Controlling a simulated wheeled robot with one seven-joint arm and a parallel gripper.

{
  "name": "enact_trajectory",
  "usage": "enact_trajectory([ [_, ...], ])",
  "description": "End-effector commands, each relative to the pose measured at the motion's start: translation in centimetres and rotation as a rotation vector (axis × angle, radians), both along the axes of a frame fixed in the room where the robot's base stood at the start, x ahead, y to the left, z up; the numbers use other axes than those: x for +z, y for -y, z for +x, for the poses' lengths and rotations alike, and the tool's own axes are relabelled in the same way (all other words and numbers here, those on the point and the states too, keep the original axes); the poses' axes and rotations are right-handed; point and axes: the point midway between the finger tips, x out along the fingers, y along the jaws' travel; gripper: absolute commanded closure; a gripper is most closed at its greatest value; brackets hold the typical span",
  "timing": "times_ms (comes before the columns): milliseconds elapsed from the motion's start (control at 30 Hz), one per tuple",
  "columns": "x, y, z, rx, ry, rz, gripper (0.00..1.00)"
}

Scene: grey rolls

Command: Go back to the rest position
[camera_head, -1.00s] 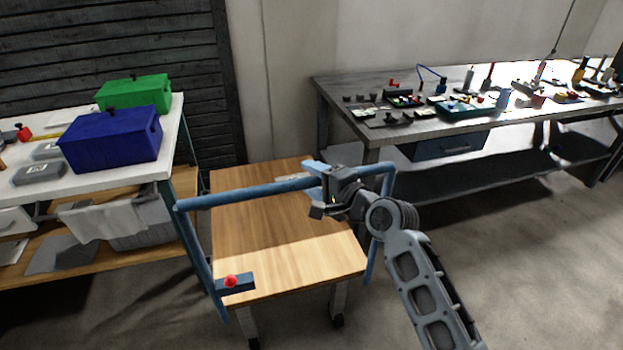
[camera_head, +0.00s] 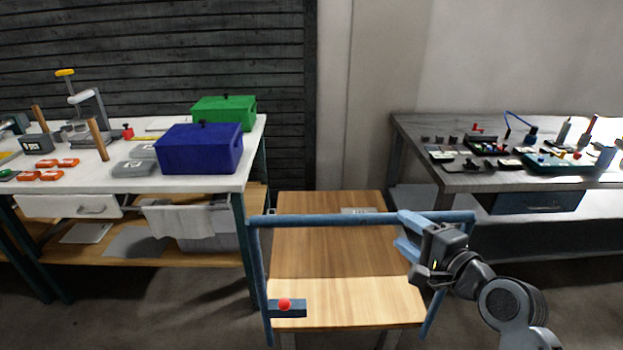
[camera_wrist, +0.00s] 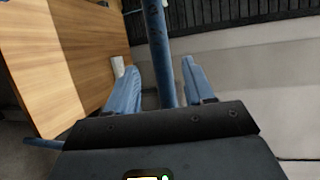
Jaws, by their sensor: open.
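My gripper (camera_head: 408,232) is at the right part of the blue handle bar (camera_head: 330,219) of a wooden-topped cart (camera_head: 335,255). In the wrist view, my gripper (camera_wrist: 160,72) has its two blue fingers apart, and the blue bar (camera_wrist: 157,50) runs through the gap between them. I cannot tell whether either finger touches the bar. The cart's wooden top (camera_wrist: 85,50) also shows at the left of the wrist view.
A white workbench (camera_head: 215,185) on the left holds a blue box (camera_head: 200,152), a green box (camera_head: 232,112) and tools. A dark workbench (camera_head: 410,145) with trays stands on the right. A red button (camera_head: 285,305) sits at the cart's near left corner. A wall stands behind.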

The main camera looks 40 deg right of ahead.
Motion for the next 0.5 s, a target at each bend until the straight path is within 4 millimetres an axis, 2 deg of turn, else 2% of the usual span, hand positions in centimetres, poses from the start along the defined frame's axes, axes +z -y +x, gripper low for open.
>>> enact_trajectory([
  [167, -0.1, -0.1, -0.1, 0.001, -0.002, -0.003, 0.47],
  [267, -0.8, -0.8, -0.7, 0.004, -0.021, -0.037, 0.47],
  [367, -2.2, -2.5, -2.4, 0.018, -0.062, -0.126, 0.47],
  [500, -4.5, -6.0, -6.2, 0.059, -0.144, -0.334, 0.47],
])
